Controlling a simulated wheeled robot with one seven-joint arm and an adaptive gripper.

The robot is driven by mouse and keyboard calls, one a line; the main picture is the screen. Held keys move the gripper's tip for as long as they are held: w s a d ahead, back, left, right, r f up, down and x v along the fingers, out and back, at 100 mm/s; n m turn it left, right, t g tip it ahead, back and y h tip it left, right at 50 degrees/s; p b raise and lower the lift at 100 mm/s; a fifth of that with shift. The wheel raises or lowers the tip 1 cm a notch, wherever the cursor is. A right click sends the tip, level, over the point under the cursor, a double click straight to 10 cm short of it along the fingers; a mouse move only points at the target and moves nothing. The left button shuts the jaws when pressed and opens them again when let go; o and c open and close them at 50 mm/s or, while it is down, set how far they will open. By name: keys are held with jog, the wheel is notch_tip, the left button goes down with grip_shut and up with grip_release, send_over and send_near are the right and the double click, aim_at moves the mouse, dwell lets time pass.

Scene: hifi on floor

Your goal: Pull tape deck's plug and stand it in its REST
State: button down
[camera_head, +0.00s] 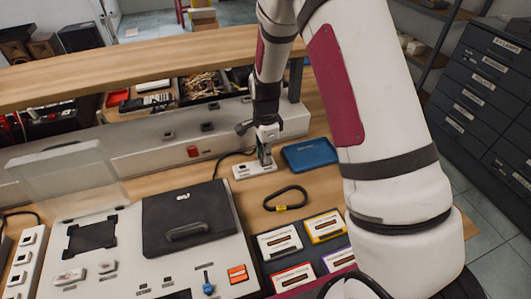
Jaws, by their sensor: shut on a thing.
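My gripper (265,154) points down over a small white block (255,170) on the wooden bench, at the centre of the head view. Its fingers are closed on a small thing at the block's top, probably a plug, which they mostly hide. I cannot tell whether it is seated in the block or lifted clear. A black cable (222,158) curves in from the left towards the fingers. A white deck (160,265) with a black handled lid (188,217) stands at front left; I cannot tell whether it is the tape deck. No REST label is readable.
A blue tray (310,153) lies right of the block. A black loop with a yellow band (286,198) and a dark tray of several cassettes (280,241) lie nearer. A raised clear cover (67,180) and a white socket strip (27,262) are at left. A shelf (150,62) spans behind.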

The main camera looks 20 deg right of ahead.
jog(key=c, duration=1.4)
grip_release()
jog(key=shift+c, duration=0.2)
jog(key=shift+r, duration=0.1)
notch_tip(320, 180, up, 17)
jog(key=p, duration=0.2)
